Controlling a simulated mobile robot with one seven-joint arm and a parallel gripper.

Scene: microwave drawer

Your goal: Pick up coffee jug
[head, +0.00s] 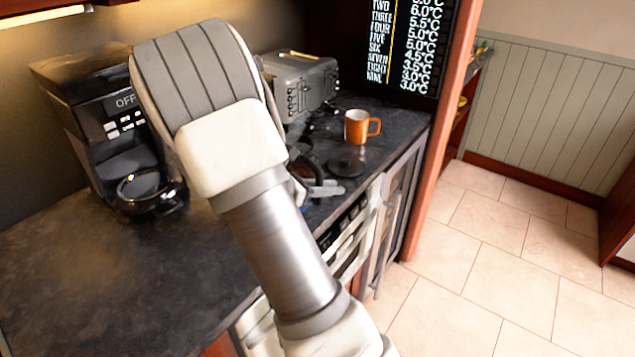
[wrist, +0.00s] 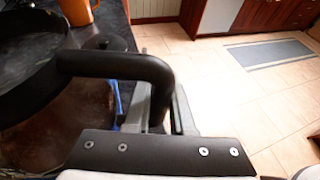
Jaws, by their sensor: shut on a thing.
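The coffee jug shows large at the left of the wrist view, with a dark rim, brownish inside and a black handle (wrist: 115,64). My gripper (wrist: 163,108) is shut on this handle, with the grey fingers on either side of its downward part. In the head view my gripper (head: 322,188) is by the counter's front edge. There the jug (head: 305,168) is mostly hidden behind my arm, so I cannot tell whether it touches the counter.
An orange mug (head: 356,127) stands on the dark counter (head: 75,285), near a flat dark disc (head: 346,167). A grey toaster (head: 300,85) is at the back. A wood panel (head: 441,130) rises at the counter's right end. The tiled floor (head: 500,250) at right is clear.

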